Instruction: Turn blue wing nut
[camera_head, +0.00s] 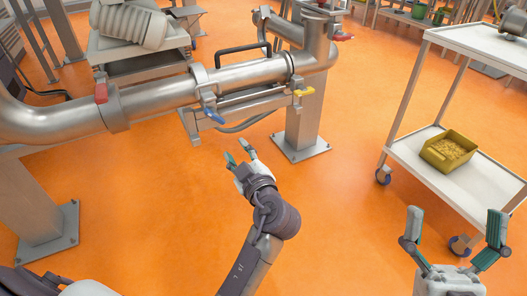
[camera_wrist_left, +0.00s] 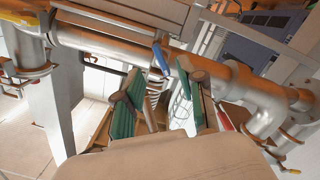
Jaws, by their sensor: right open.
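The blue wing nut (camera_head: 213,115) sits on the clamp around the steel pipe, in the middle of the head view. In the left wrist view the blue wing nut (camera_wrist_left: 160,57) appears ahead, between the two finger lines. My left gripper (camera_head: 239,150) is below and right of the wing nut in the head view, apart from it. Its green-padded fingers, also in the left wrist view (camera_wrist_left: 166,100), are spread with nothing between them. My right gripper (camera_head: 455,225) is open and empty at the lower right, far from the pipe.
A yellow wing nut (camera_head: 304,92) and a red one (camera_head: 101,93) are on the same pipework. A black handle (camera_head: 240,47) rises behind the pipe. A white cart (camera_head: 410,150) with a yellow bin (camera_head: 448,151) stands right. Orange floor (camera_head: 340,205) lies open between.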

